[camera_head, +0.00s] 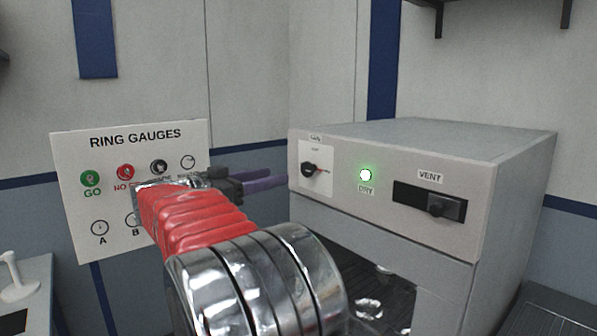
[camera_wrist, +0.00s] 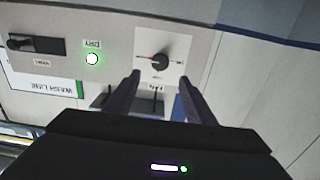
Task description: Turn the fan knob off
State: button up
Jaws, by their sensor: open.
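The knob (camera_head: 309,169) is black with a red mark, on a white plate at the left of a grey machine's front. In the head view its red mark points right. It also shows in the wrist view (camera_wrist: 158,62), where the picture is upside down and the red mark points left. My gripper (camera_head: 278,177) is open, with its purple fingers just left of the knob plate in the head view. In the wrist view, my gripper (camera_wrist: 160,78) has one fingertip on each side of the knob's line, apart from it. Nothing is between the fingers.
A lit green DRY lamp (camera_head: 365,175) and a black VENT slider (camera_head: 430,203) sit right of the knob on the machine front (camera_head: 345,210). A RING GAUGES board (camera_head: 140,150) hangs on the wall at left, partly behind my arm.

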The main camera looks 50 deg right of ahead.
aim_at(305, 169)
jog(key=x, duration=0.9)
jog(key=shift+d, duration=0.4)
jog(key=shift+c, duration=0.6)
jog(key=c, duration=0.9)
